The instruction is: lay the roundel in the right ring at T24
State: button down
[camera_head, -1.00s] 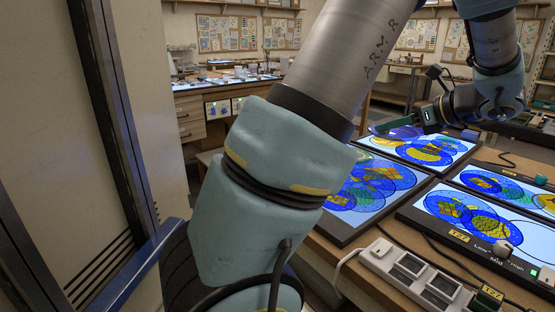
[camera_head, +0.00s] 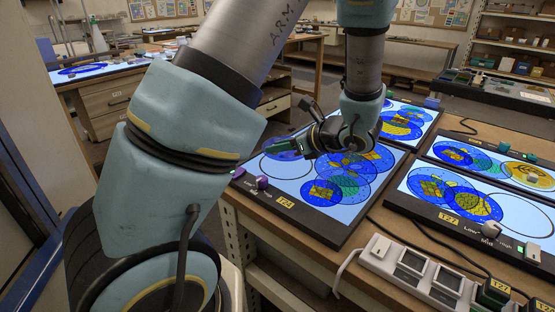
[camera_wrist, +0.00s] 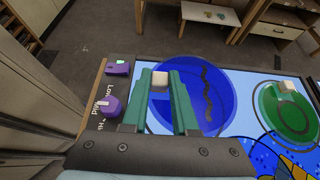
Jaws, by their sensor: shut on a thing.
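My gripper (camera_wrist: 161,76) has green fingers shut on the cream grip (camera_wrist: 159,82) at the left edge of a deep blue roundel (camera_wrist: 213,85) with a dark wavy line. The roundel also shows in the head view (camera_head: 281,155), partly behind my gripper (camera_head: 304,148). It is over the left end of the light panel labelled T24 (camera_head: 284,202). A dark ring outline (camera_head: 263,172) lies there, partly covered by the roundel, which looks off-centre from it. Whether the roundel touches the panel I cannot tell. Overlapping patterned blue discs (camera_head: 322,192) fill the panel's right part.
A green roundel with a cream grip (camera_wrist: 292,112) lies to the right in the wrist view. Another panel labelled T27 (camera_head: 448,217) and a white power strip (camera_head: 415,268) are at right.

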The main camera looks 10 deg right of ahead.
aim_at(279, 173)
jog(key=shift+d+f, duration=0.1)
jog(key=shift+f, duration=2.15)
jog(key=shift+f, duration=0.1)
jog(key=c, duration=0.7)
grip_release()
